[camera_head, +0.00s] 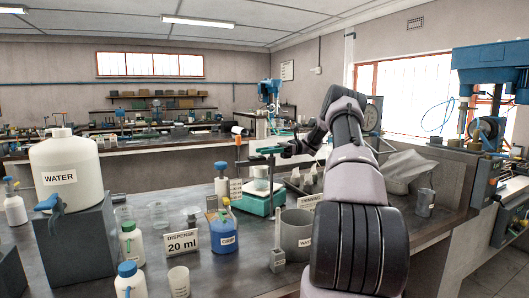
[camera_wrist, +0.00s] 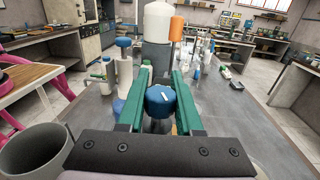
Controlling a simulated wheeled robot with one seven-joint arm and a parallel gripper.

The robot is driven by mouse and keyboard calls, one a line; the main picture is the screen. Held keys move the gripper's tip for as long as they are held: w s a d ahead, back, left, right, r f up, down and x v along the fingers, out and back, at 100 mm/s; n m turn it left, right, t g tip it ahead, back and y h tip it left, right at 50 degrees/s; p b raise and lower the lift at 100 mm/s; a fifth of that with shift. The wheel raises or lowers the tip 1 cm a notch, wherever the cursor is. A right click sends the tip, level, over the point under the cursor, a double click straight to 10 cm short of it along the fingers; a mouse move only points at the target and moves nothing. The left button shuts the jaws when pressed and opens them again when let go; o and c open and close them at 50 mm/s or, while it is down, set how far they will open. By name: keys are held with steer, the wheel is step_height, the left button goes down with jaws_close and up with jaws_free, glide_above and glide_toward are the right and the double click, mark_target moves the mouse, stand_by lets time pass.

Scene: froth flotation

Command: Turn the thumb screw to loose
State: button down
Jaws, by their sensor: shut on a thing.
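The thumb screw is a blue round knob (camera_wrist: 160,101) with a short white mark on its face, in the lower middle of the wrist view. My gripper (camera_wrist: 162,78) has its two green fingers on either side of the knob, shut on it. In the head view my gripper (camera_head: 287,149) is at the end of my outstretched arm, beside an upright stand with an orange tip (camera_head: 238,141). The knob is too small to make out there. Where the screw's shaft meets its mount is hidden behind the knob.
A white water tank (camera_head: 66,165) stands on a dark block at left. A blue bottle (camera_head: 223,236), a "20 ml" sign (camera_head: 182,243) and a grey pot (camera_head: 296,236) crowd the bench near my arm. A green-based device (camera_head: 263,203) stands below my gripper.

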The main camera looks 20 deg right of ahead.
steer(key=shift+s+d+f+n+g+h, duration=0.1)
steer(key=shift+n+g+h, duration=0.1)
steer(key=shift+n+g, duration=0.45)
steer(key=shift+s+r+n+g+h, duration=0.1)
steer(key=shift+s+n+g+h, duration=0.2)
steer(key=shift+g, duration=0.6)
steer(key=shift+w+d+f+n+g+h, duration=0.1)
steer(key=shift+n+g, duration=0.45)
steer(key=shift+g, duration=0.2)
steer(key=shift+s+n+g+h, duration=0.2)
steer(key=shift+n+g+h, duration=0.3)
steer(key=shift+g, duration=0.4)
steer(key=c, duration=0.6)
jaws_free()
step_height(320, 180, up, 10)
steer(key=shift+r, duration=0.1)
